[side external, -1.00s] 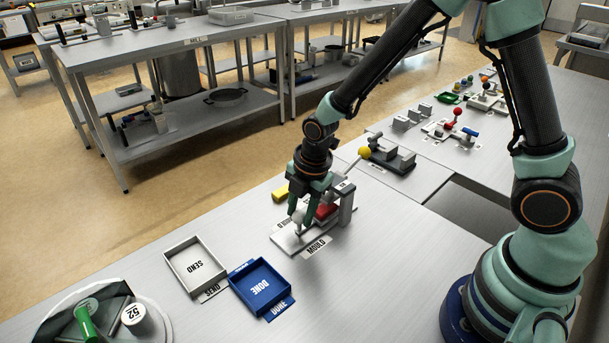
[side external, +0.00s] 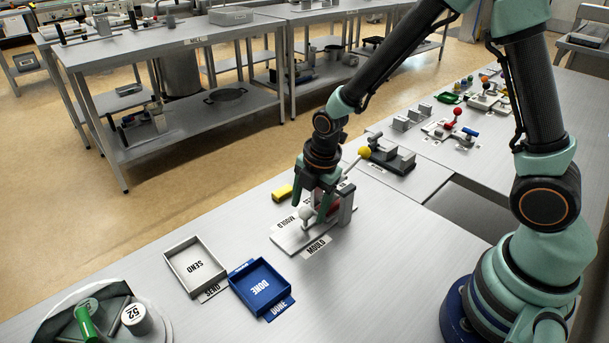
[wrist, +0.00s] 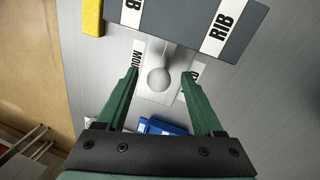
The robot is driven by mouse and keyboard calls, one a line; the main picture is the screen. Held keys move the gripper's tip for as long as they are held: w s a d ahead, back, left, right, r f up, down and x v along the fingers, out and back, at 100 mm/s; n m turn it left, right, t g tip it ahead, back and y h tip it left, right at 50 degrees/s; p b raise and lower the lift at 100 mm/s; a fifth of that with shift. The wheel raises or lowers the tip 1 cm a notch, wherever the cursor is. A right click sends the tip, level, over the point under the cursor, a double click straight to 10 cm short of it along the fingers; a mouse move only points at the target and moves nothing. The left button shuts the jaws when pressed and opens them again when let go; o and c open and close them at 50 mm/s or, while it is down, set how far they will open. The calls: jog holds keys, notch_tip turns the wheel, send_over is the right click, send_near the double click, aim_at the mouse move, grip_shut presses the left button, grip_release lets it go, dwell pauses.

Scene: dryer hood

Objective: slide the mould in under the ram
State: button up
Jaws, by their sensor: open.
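The mould's pale ball knob (side external: 305,213) stands on a light plate labelled MOULD (side external: 288,238). In the wrist view the knob (wrist: 158,77) lies between my gripper's fingertips (wrist: 160,72), with visible gaps on both sides. My gripper (side external: 309,212) is open around it, low over the plate. A thin rod (wrist: 169,45) runs from the knob to the edge of the dark grey press top (wrist: 185,22), labelled RIB. In the side view a grey press post (side external: 346,204) stands just right of the gripper. A little red shows beside it; the rest is hidden. The ram's underside is not visible.
A yellow block (side external: 283,192) lies behind the plate. A white SEND tray (side external: 180,272) and a blue DONE tray (side external: 240,295) stand at the front left. A yellow-knobbed fixture (side external: 393,160) stands farther right.

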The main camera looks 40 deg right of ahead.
notch_tip(320, 180, up, 11)
jog(key=s, duration=0.2)
jog(key=shift+d+r, duration=0.2)
jog(key=shift+s+r, duration=0.1)
jog(key=shift+s, duration=0.05)
jog(key=s+d+r+m+t, duration=0.1)
jog(key=s+d+r+m, duration=0.2)
jog(key=m, duration=0.7)
jog(key=s+d+r+m+t, duration=0.2)
jog(key=s+r+m, duration=0.3)
jog(key=m, duration=0.5)
jog(key=shift+s+d+r, duration=0.15)
jog(key=shift+d+r, duration=0.25)
jog(key=shift+d, duration=0.05)
